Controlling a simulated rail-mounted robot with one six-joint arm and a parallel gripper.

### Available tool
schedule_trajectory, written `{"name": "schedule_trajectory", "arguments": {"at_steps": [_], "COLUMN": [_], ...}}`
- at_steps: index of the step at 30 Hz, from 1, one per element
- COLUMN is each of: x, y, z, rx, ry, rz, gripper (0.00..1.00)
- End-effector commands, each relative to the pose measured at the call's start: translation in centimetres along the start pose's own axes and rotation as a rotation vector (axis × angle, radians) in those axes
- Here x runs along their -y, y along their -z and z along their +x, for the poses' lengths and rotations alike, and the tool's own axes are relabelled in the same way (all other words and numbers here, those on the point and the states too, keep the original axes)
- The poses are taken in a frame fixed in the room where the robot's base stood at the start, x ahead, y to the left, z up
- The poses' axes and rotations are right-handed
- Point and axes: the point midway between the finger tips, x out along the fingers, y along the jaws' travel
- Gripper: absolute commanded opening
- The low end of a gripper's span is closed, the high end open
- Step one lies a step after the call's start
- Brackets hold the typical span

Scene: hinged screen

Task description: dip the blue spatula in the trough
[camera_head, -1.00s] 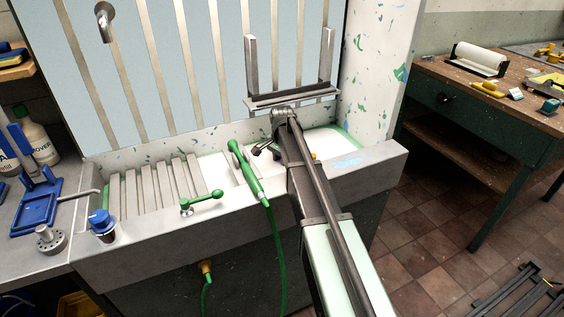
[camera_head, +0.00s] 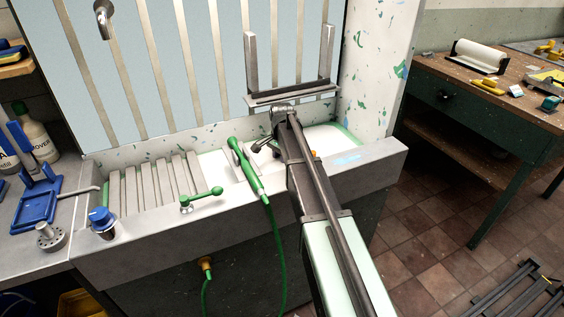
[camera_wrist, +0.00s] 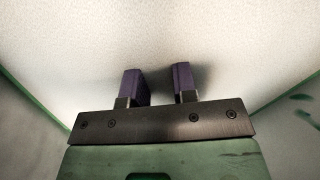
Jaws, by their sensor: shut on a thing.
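The trough looks to be the white basin (camera_head: 326,137) with green edges, set in the grey sink; in the wrist view its pale inner surface (camera_wrist: 160,35) fills the upper middle. My gripper (camera_wrist: 160,76) points into this basin. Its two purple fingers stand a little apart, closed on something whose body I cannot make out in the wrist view. In the head view my arm hides the fingers and part of the basin. I cannot make out the blue spatula clearly in either view, nor whether anything touches the basin floor.
A green sprayer (camera_head: 247,168) with a hose lies over the sink's front edge beside my arm. A ribbed drainboard (camera_head: 155,190), green lever (camera_head: 201,200) and blue-capped fitting (camera_head: 102,222) are left. A metal bracket (camera_head: 290,95) stands behind. A workbench (camera_head: 480,110) is right.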

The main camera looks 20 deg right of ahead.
Motion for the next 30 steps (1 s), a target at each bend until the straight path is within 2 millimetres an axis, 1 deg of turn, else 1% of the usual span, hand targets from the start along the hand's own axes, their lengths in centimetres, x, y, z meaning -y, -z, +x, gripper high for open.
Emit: {"name": "schedule_trajectory", "arguments": {"at_steps": [8,16,24,26,30], "x": [0.0,0.9,0.9,0.9,0.9], "y": [0.0,0.4,0.4,0.4,0.4], "z": [0.0,0.0,0.0,-0.2,-1.8], "rx": [0.0,0.0,0.0,0.0,0.0], "ry": [0.0,0.0,0.0,0.0,0.0], "rz": [0.0,0.0,0.0,0.0,0.0], "gripper": [0.02,0.02,0.02,0.02,0.02]}}
